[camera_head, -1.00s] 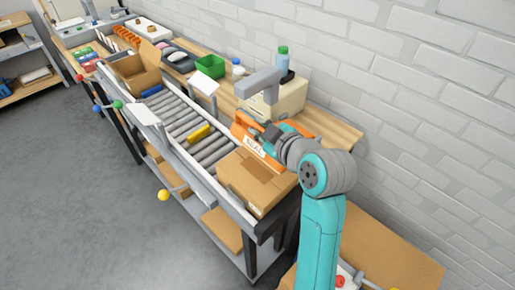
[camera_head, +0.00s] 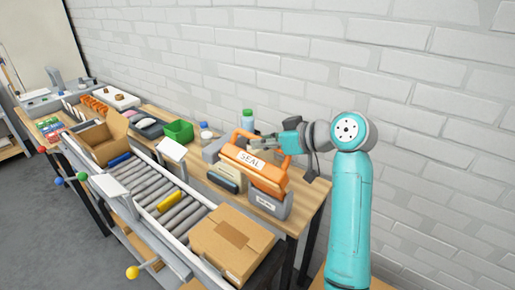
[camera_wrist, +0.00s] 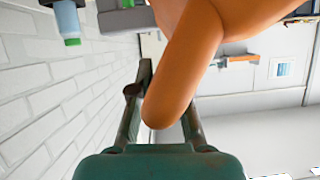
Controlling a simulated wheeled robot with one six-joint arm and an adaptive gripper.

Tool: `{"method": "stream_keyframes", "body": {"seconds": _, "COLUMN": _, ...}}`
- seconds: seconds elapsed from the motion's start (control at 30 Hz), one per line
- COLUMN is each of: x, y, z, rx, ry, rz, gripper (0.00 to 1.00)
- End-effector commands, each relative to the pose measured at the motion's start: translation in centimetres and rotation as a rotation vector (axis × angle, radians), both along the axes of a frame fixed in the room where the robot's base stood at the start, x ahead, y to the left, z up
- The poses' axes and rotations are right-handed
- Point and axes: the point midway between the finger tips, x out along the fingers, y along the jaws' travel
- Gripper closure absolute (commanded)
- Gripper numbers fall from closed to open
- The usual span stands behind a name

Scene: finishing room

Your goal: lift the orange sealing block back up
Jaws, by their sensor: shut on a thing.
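The orange sealing block (camera_head: 268,171) has a white SEAL label and an orange loop handle. It sits tilted over the grey and beige sealer body (camera_head: 226,172), at the near end of the bench. My gripper (camera_head: 262,143) is at the handle on its top, coming from the right, and is shut on it. In the wrist view, the orange handle (camera_wrist: 185,65) lies between the two dark fingers of my gripper (camera_wrist: 163,110). I cannot see the underside of the block or whether it touches the body.
A closed carton (camera_head: 232,244) sits at the near end of the roller conveyor (camera_head: 150,182), with a yellow piece (camera_head: 170,201) farther along. A green-capped bottle (camera_head: 247,120) and green bin (camera_head: 178,131) stand behind. The brick wall (camera_head: 420,80) borders the bench.

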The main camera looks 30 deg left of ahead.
Motion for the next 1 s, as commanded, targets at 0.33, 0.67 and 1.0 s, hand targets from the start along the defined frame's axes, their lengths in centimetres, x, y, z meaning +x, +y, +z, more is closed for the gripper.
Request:
{"method": "stream_keyframes", "body": {"seconds": 0.33, "x": 0.50, "y": -0.09, "z": 0.03, "rx": 0.001, "ry": 0.013, "rz": -0.006, "gripper": 1.00}}
{"method": "stream_keyframes", "body": {"seconds": 0.67, "x": 0.46, "y": -0.08, "z": 0.06, "rx": 0.001, "ry": 0.011, "rz": -0.005, "gripper": 0.59}}
{"method": "stream_keyframes", "body": {"seconds": 1.0, "x": 0.38, "y": -0.82, "z": 0.42, "rx": 0.003, "ry": 0.010, "rz": -0.004, "gripper": 0.59}}
